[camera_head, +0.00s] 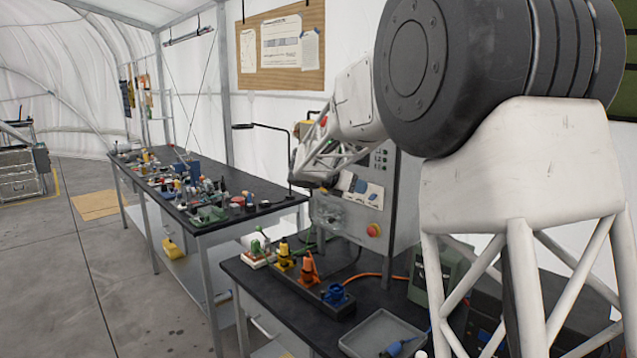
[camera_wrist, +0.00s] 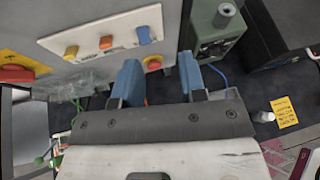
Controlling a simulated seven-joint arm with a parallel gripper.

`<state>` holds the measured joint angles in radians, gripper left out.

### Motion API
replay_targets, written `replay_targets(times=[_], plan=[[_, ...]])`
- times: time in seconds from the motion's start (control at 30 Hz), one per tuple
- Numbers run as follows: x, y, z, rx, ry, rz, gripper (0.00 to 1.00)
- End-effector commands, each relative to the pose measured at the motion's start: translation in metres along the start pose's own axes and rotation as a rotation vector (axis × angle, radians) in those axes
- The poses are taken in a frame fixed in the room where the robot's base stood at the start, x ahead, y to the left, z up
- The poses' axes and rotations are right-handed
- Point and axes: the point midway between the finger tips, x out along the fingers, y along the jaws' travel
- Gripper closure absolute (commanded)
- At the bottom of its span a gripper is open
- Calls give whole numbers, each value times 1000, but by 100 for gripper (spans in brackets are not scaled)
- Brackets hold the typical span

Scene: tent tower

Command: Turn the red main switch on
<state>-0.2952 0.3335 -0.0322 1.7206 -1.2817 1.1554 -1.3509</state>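A red rotary handle (camera_wrist: 14,74) on a yellow plate (camera_wrist: 32,64) sits on the grey cabinet's face at the far left of the wrist view, partly cut off by the frame edge. I take it to be the main switch; whether it is on or off I cannot tell. My gripper (camera_wrist: 160,62) has two blue fingers, spread apart with nothing between them. It is in front of the lower cabinet face, to the right of the red handle and apart from it. In the head view my arm hides much of the cabinet's front.
A pale plate with yellow (camera_wrist: 71,52), orange (camera_wrist: 106,42) and blue (camera_wrist: 144,34) switches is on the cabinet (camera_wrist: 95,18). Below it is a red round button (camera_head: 373,230). A green box (camera_wrist: 215,30) stands to the right. Colored connectors (camera_head: 308,268) and a grey tray (camera_head: 381,334) occupy the bench.

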Motion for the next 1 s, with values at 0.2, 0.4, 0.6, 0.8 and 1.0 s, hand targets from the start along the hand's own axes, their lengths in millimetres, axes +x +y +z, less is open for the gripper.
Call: replay_targets(times=[0.2,0.4,0.6,0.8,1.0], plan=[[1,65,-5,-184,-110,21,62],[-1,122,-12,-347,-216,31,62],[-7,179,-25,-505,-327,28,62],[-15,225,-38,-634,-423,19,62],[-19,248,-46,-698,-473,8,62]])
